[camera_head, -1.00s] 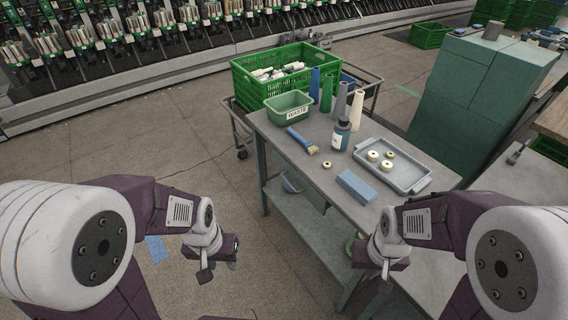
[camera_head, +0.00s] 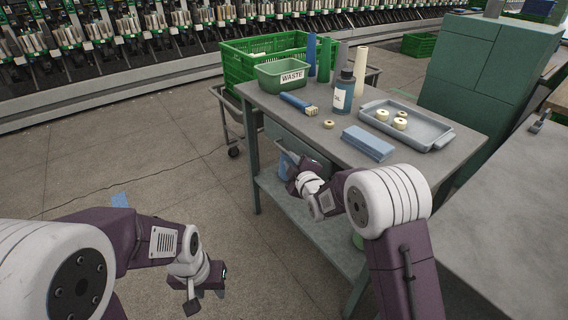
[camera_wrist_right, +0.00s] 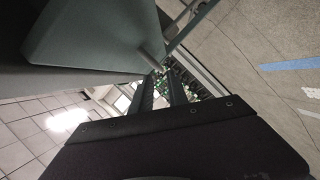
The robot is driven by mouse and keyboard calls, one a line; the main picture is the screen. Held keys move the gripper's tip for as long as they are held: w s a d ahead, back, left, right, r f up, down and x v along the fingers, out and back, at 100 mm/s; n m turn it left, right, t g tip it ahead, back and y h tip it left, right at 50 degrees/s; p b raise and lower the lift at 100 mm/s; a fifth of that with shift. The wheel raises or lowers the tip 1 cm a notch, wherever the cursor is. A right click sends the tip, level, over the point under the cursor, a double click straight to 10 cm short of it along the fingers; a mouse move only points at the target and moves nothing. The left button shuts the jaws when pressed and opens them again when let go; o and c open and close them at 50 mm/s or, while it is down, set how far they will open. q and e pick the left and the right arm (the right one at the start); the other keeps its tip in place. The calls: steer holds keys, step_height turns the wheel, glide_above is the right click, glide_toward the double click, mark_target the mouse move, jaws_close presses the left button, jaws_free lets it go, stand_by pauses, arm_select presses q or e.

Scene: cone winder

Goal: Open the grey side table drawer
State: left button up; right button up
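The side table (camera_head: 445,150) has a grey top and green legs. Its grey drawer (camera_head: 292,137) sits under the top on the near side, with no clear gap visible around it. My right gripper (camera_head: 289,160) is at the drawer front, partly hidden by its own wrist. In the right wrist view, a grey-green panel (camera_wrist_right: 90,35), apparently the drawer front, fills the upper left. A thin bar (camera_wrist_right: 150,57) stands close to the tips of my right gripper (camera_wrist_right: 161,78), whose fingers are apart. Whether the bar lies between them is unclear. My left gripper (camera_head: 207,297) hangs open and empty over the floor.
The tabletop holds a green waste bin (camera_head: 283,75), a bottle (camera_head: 343,92), a blue block (camera_head: 367,143), a tray (camera_head: 440,131) with rings, a brush and cones. A green crate (camera_head: 235,70) stands behind. A lower shelf (camera_head: 300,215) lies beneath.

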mark_target(284, 150)
steer(key=b+x, duration=0.1)
steer(key=x, duration=0.7)
steer(key=shift+w+b, duration=0.35)
steer(key=shift+w, duration=0.05)
jaws_close()
stand_by(1.0)
